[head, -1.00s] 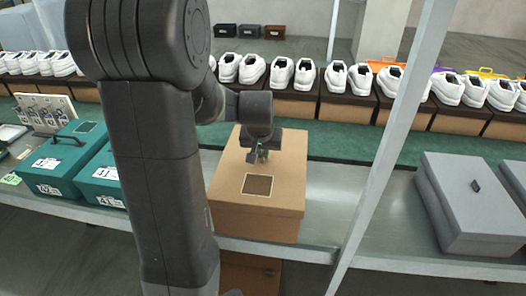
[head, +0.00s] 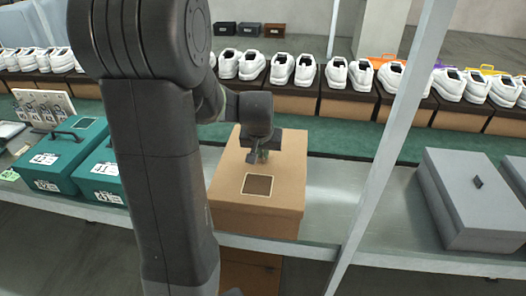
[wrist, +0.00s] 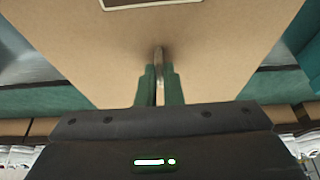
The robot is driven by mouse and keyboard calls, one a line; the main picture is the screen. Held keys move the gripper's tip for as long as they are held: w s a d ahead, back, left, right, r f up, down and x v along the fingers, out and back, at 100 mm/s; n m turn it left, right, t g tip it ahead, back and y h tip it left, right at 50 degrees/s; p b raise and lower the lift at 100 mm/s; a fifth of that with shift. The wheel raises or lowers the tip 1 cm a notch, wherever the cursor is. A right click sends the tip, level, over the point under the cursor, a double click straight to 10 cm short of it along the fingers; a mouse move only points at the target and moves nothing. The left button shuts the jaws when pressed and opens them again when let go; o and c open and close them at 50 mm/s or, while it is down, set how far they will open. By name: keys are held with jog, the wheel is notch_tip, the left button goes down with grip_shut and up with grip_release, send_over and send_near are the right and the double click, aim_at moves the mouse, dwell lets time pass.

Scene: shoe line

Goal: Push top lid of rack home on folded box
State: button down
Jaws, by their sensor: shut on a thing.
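A brown cardboard box (head: 255,222) with a brown lid (head: 285,170) stands on the grey shelf, in the middle of the head view. The lid lies flat on top and bears a dark square label (head: 257,185). My gripper (head: 261,158) points down at the middle of the lid, behind the label. In the wrist view its green fingers (wrist: 160,88) are shut on a thin upright tab (wrist: 159,62) on the lid. The lid (wrist: 220,45) fills most of that view. I cannot tell whether a gap remains between lid and box.
Teal boxes (head: 62,160) stand to the left, partly behind my arm. A grey lidded box (head: 465,200) stands to the right, beyond a slanted metal post (head: 385,160). White shoes (head: 293,68) on brown boxes line the back. Bare shelf (head: 335,190) lies right of the brown box.

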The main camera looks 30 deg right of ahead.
jog(key=shift+f+b, duration=0.5)
jog(key=shift+f, duration=0.15)
jog(key=c, duration=1.5)
grip_release()
jog(key=v, duration=1.4)
jog(key=shift+p, duration=0.3)
jog(key=shift+w+f, duration=0.1)
jog(key=x, duration=1.3)
jog(key=shift+d+f, duration=0.1)
jog(key=shift+f, duration=0.25)
jog(key=shift+r, duration=0.15)
jog(key=shift+r, duration=0.1)
